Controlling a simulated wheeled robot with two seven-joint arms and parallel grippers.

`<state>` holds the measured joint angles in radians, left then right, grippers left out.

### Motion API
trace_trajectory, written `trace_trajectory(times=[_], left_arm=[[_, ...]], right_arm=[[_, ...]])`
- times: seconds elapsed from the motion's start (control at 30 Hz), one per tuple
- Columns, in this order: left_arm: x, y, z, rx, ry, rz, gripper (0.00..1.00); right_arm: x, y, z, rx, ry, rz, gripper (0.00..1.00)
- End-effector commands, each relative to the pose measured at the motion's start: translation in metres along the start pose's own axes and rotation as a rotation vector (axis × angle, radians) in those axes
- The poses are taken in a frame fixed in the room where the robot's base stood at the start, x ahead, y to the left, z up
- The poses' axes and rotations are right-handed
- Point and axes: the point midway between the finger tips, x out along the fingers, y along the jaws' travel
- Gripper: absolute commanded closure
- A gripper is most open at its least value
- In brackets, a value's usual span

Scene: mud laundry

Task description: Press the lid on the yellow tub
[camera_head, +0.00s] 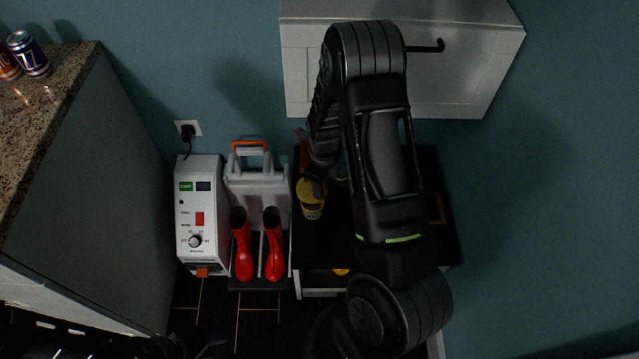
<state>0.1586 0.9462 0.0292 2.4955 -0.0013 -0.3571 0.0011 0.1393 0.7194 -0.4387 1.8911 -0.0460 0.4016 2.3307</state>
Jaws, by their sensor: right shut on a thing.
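The yellow tub (312,211) stands on the dark top of the low cabinet, near its left edge. A yellow lid (307,188) is at the tub's mouth; I cannot tell whether it is seated or just above it. My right gripper (318,187) reaches down from above, shut on the lid at its right side. The arm and gripper hide part of the lid and what is behind. My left gripper (208,343) is dark and blurred at the bottom left, far from the tub; its jaws are unclear.
Red boots (273,245) stand on a grey rack left of the cabinet, beside a white control box (198,215). A white wall cabinet (460,60) hangs above. Cans (29,54) stand on the granite counter (50,110). My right arm covers much of the cabinet top.

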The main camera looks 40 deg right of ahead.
Motion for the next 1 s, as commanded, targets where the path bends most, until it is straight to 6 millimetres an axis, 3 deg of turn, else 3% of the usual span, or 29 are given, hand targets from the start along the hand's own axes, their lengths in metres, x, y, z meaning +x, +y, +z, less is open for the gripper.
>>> trace_trajectory(times=[0.5, 1.0], left_arm=[[0.034, -0.013, 0.0, 0.001, 0.002, 0.0, 0.64], [0.037, -0.014, 0.0, 0.001, 0.002, 0.0, 0.64]], right_arm=[[0.047, 0.0, 0.0, -0.001, 0.001, 0.0, 1.0], [0.051, 0.0, 0.0, -0.001, 0.0, 0.0, 1.0]])
